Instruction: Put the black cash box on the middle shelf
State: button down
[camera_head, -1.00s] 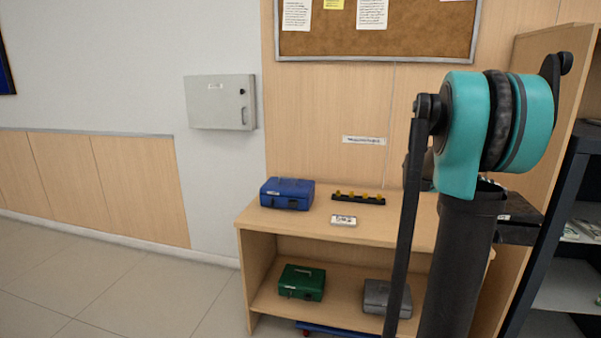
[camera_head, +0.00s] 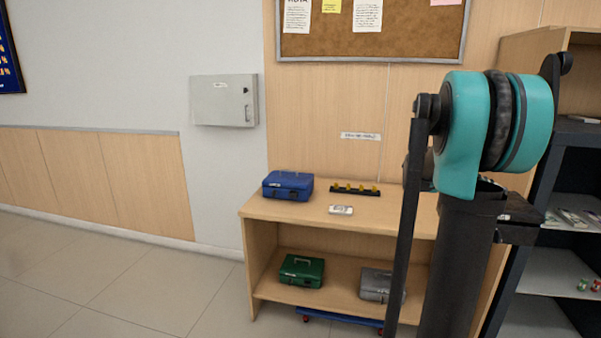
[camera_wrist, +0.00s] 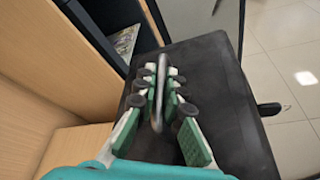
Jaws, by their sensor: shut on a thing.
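My gripper (camera_wrist: 163,95) is shut on the metal handle of the black cash box (camera_wrist: 218,75), whose dark lid fills the middle of the wrist view. In the head view a dark part of the box (camera_head: 520,232) shows beside my arm, and my gripper is hidden there. A dark shelf unit (camera_head: 533,225) stands at the right edge of the head view. Its middle board (camera_head: 550,272) has free room on the left and small red and green items at the right. The shelf above holds papers or magazines, which also seem to show in the wrist view (camera_wrist: 125,42).
A wooden counter (camera_head: 385,222) holds a blue cash box (camera_head: 288,185), a stamp rack (camera_head: 355,190) and a small white device (camera_head: 341,210). Its lower shelf holds a green box (camera_head: 302,271) and a grey box (camera_head: 376,285). A blue trolley (camera_head: 340,318) is below. The left floor is clear.

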jog(key=shift+w+a+f+n+t, duration=0.35)
jog(key=shift+w+a+f, duration=0.2)
jog(key=shift+w, duration=0.2)
jog(key=w+a+f+n+t, duration=0.1)
jog(key=w+a+f, duration=0.1)
jog(key=w+a+f+n+t, duration=0.1)
jog(key=w+a+f+t, duration=0.1)
jog(key=w+a+f+n+t, duration=0.1)
jog(key=w+a+f, duration=0.1)
jog(key=a, duration=0.1)
jog(key=shift+w+f+n+t+y, duration=0.25)
jog(key=shift+w+f+y, duration=0.05)
jog(key=shift+w+f, duration=0.05)
jog(key=w+a+f+n+t+y, duration=0.2)
jog(key=a+f+n+t+y, duration=0.1)
jog(key=a, duration=0.7)
jog(key=w+a+f+n+t+y, duration=0.2)
jog(key=a+f+n+t+y, duration=0.1)
jog(key=a, duration=0.6)
jog(key=w+a+f+n+t+y, duration=0.2)
jog(key=a+f+n, duration=0.3)
jog(key=a, duration=0.5)
jog(key=shift+a+f+t+y, duration=0.3)
jog(key=shift+f+t+y, duration=0.35)
jog(key=shift+t+y, duration=0.05)
jog(key=shift+w+f, duration=0.1)
jog(key=shift+w, duration=0.05)
